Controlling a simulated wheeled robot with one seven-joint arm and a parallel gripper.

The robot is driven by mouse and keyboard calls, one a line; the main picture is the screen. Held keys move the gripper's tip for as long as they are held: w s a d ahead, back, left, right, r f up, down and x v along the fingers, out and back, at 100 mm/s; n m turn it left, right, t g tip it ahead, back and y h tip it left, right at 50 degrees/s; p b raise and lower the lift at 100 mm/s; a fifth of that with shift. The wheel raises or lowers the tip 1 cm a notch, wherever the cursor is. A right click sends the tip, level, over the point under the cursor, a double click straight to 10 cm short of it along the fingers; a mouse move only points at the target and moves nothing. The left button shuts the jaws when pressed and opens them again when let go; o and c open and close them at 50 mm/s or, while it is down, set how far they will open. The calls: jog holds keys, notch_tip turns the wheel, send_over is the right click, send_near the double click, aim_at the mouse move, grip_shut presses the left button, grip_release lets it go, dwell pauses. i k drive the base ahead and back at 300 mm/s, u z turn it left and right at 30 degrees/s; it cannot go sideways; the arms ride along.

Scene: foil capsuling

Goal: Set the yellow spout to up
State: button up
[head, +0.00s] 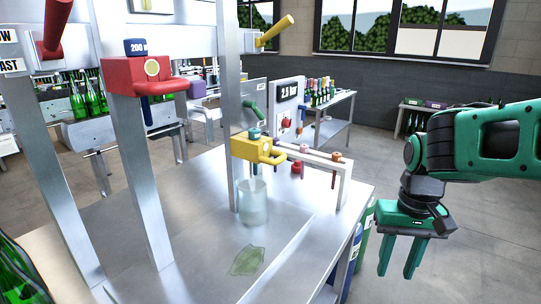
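The yellow spout (258,149) is a block on the metal post, with a rounded yellow part jutting right. A pale stream or tube runs down from it into a clear glass vessel (253,203) on the bench. A yellow lever (276,31) sticks out up and to the right, higher on the same post. I cannot tell which setting the spout is in. My green gripper (401,262) hangs at the right, fingers down, open and empty. It is well to the right of the spout, apart from the bench.
A red spout (149,75) with a blue block labelled 200 (135,47) and a red lever (56,30) are at the left. A green leaf-like patch (247,260) lies on the metal bench (205,225). A low metal rail (320,163) stands behind the yellow spout. Open floor lies around my gripper.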

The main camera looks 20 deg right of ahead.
aim_at(260, 151)
jog(key=u, duration=0.95)
jog(key=k, duration=1.9)
jog(key=z, duration=0.95)
jog(key=i, duration=1)
